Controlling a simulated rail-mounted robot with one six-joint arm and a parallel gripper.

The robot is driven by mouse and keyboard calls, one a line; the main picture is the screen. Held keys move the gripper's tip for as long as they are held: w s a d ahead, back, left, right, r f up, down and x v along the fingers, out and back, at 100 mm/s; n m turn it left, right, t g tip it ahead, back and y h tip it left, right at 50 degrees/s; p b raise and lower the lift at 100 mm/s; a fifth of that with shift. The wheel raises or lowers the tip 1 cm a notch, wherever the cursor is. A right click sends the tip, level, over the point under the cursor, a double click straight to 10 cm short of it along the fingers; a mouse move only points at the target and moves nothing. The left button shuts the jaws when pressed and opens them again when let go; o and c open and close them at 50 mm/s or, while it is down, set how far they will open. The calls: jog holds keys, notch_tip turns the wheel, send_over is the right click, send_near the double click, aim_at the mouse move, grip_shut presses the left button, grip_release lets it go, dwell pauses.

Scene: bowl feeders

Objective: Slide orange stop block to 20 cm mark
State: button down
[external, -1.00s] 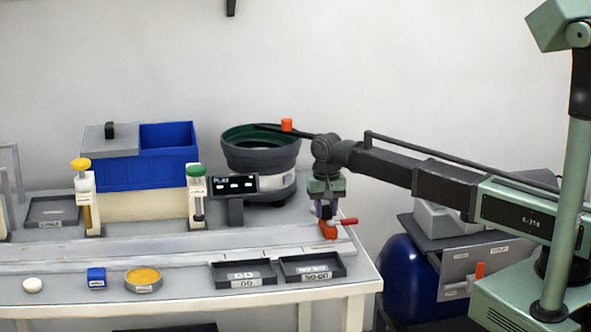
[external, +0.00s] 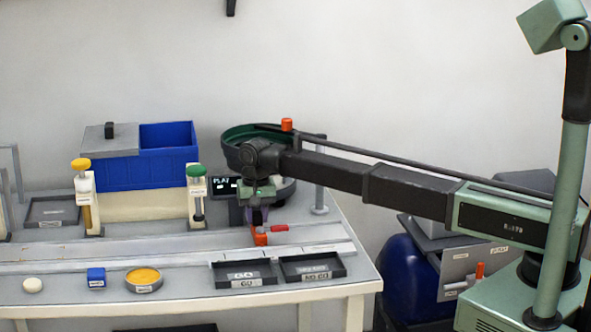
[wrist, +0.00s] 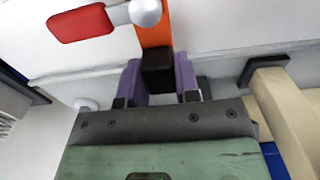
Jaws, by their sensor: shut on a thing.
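The orange stop block (external: 261,238) sits on the grey rail (external: 180,250) that runs along the table front, behind the GO and NO GO trays. A red handle (external: 280,228) points right from it. In the wrist view the orange block (wrist: 155,22) is at the top, with the red handle (wrist: 80,24) and a round silver knob (wrist: 145,12). My gripper (external: 259,222) is over the block, its purple fingers (wrist: 160,82) shut on the block's dark part. The scale marks are too small to read.
The GO tray (external: 243,282) and NO GO tray (external: 311,277) stand in front of the rail. The display (external: 226,188), green-capped post (external: 197,200) and bowl feeder (external: 232,150) are behind it. The rail left of the block looks clear.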

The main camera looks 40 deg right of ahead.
jog(key=c, duration=0.8)
grip_release()
jog(key=shift+c, duration=0.2)
notch_tip(320, 180, up, 11)
jog(key=p, duration=1)
jog(key=shift+f+p, duration=0.15)
jog(key=shift+p, duration=0.25)
jog(key=s+d+n, duration=0.2)
jog(key=s+d, duration=0.5)
jog(key=s, duration=0.5)
jog(key=s+d+n, duration=0.1)
jog(key=s+d, duration=0.7)
jog(key=s, duration=0.4)
jog(key=s+d+n, duration=0.2)
jog(key=s+d, duration=0.5)
jog(key=s, duration=0.6)
jog(key=shift+d+n, duration=0.3)
jog(key=shift+d, duration=0.05)
